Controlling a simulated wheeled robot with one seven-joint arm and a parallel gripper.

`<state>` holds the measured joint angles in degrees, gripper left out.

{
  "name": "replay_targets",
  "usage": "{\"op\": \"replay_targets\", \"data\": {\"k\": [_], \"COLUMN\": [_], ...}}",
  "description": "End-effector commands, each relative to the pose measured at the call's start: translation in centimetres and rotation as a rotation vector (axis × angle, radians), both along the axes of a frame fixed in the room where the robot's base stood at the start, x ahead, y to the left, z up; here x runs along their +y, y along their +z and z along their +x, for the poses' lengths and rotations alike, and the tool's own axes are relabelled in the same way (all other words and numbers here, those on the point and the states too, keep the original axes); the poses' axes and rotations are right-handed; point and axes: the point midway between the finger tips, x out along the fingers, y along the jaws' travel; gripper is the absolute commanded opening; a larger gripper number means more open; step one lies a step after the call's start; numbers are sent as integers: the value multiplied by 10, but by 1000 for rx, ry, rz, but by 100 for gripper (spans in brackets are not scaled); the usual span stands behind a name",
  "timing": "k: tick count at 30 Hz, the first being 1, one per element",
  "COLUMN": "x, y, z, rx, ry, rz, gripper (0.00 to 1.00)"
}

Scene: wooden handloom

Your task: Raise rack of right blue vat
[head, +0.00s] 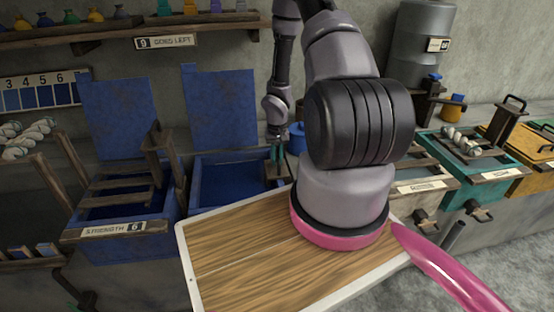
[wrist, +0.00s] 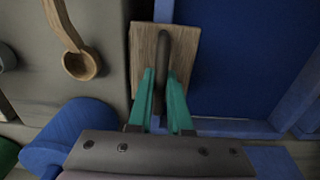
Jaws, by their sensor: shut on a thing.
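The right blue vat (head: 190,187) stands left of centre in the head view, its blue lid (head: 221,110) raised behind it and dark blue liquid inside. In the wrist view its blue interior (wrist: 240,60) fills the right side. My gripper (head: 277,156) is at the vat's right edge. In the wrist view its teal fingers (wrist: 163,105) close on the wooden rack handle (wrist: 142,55), which has a dark grey bar along its middle. My arm hides much of this handle in the head view. The rack's slats do not show, so its height is unclear.
The left blue vat (head: 97,246), labelled Strength 6, has a wooden rack (head: 118,184) at its top. A blue pot (wrist: 70,135) and a wooden ladle (wrist: 80,64) lie left of my gripper. Teal (head: 481,173) and yellow vats (head: 530,187) stand at the right.

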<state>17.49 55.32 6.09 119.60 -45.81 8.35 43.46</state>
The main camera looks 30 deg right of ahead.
Motion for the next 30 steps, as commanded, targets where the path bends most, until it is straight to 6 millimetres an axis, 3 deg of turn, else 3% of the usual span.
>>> {"op": "replay_targets", "data": {"k": [5, 30], "x": [0, 0], "y": [3, 87], "z": [0, 1], "rx": [-1, -3], "ry": [0, -2], "rz": [1, 0], "gripper": [0, 0]}}
